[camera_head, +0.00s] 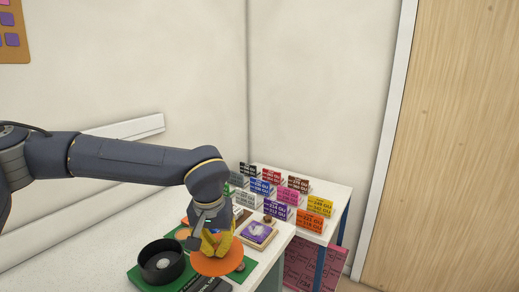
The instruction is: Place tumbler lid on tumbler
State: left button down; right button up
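A black, round, open-topped container (161,263), which looks like the tumbler, stands upright on a green mat at the bottom of the view. My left gripper (216,243) points down to the right of it, with yellow parts low around its fingers. I cannot tell whether the yellow belongs to the gripper or to a thing in it. A flat orange disc (209,267) lies just below the gripper; whether they touch is unclear. I cannot make out for sure which thing is the tumbler lid. The finger gap is hidden. My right gripper is out of view.
Several coloured label cards (278,212) stand in rows on the white table to the right. A box with a purple picture (257,233) lies close to the right of the gripper. The white surface to the left (92,250) is clear. A wall stands behind.

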pick_arm(q)
jog(key=s+a+f, duration=0.4)
jog(key=s+a, duration=0.1)
jog(key=a, duration=0.4)
jog(key=w+a+r+n+y, duration=0.1)
jog(key=w+a+r+n, duration=0.4)
jog(key=w+a+n, duration=0.6)
jog(key=shift+n+g, duration=0.4)
jog(key=shift+n, duration=0.3)
jog(key=shift+w+d+f, duration=0.1)
jog(key=shift+d+f, duration=0.15)
jog(key=shift+f, duration=0.85)
jog(key=shift+w+d+f, duration=0.1)
jog(key=shift+d+f, duration=0.1)
jog(key=shift+f, duration=0.9)
jog(key=shift+w+d+f, duration=0.1)
jog(key=shift+d+f, duration=0.15)
jog(key=shift+f, duration=0.85)
jog(key=c, duration=2.2)
grip_release()
jog(key=shift+f, duration=0.8)
